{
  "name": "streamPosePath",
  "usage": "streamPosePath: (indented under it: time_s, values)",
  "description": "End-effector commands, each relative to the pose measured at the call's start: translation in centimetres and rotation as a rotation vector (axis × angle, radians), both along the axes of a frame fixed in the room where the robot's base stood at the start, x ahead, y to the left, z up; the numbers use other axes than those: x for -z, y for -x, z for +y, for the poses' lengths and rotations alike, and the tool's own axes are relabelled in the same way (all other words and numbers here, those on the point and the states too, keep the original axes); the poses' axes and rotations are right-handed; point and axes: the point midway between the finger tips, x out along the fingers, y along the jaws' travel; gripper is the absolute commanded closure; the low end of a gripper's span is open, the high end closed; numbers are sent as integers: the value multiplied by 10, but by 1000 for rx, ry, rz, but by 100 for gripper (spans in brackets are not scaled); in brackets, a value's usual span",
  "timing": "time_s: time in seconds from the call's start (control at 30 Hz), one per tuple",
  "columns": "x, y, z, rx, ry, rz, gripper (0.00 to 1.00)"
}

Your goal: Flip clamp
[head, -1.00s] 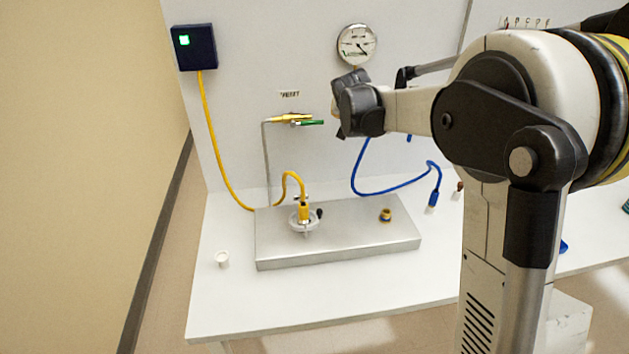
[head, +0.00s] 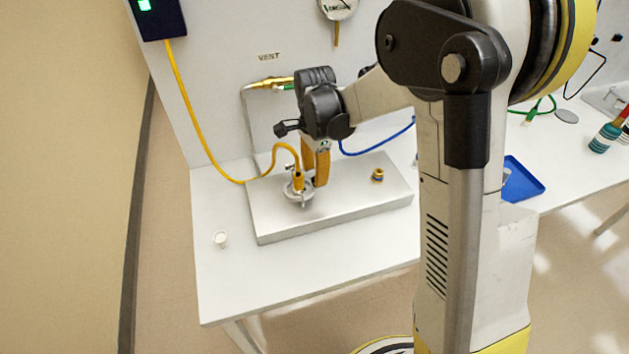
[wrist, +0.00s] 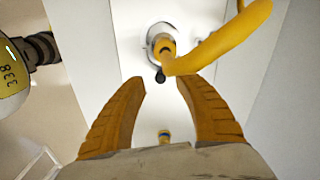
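The clamp (head: 303,199) is a pale metal ring around the base of the yellow connector (head: 298,182) on the steel block.
A yellow hose (head: 180,104) runs from the connector to a dark box (head: 155,18) on the wall. A gold-and-blue fitting (head: 377,175) stands on the steel block (head: 345,200). The table's front left is clear.

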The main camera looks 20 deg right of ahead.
Motion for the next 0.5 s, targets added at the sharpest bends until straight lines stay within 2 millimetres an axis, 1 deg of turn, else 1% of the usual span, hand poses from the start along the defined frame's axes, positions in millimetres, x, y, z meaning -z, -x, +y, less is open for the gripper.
streamPosePath:
  time_s: [0.03,0.2,0.5]
  values:
    - [9,-1,0,0,0,0,63]
    - [21,0,0,0,0,-1,63]
    - [22,0,0,-1,0,-1,64]
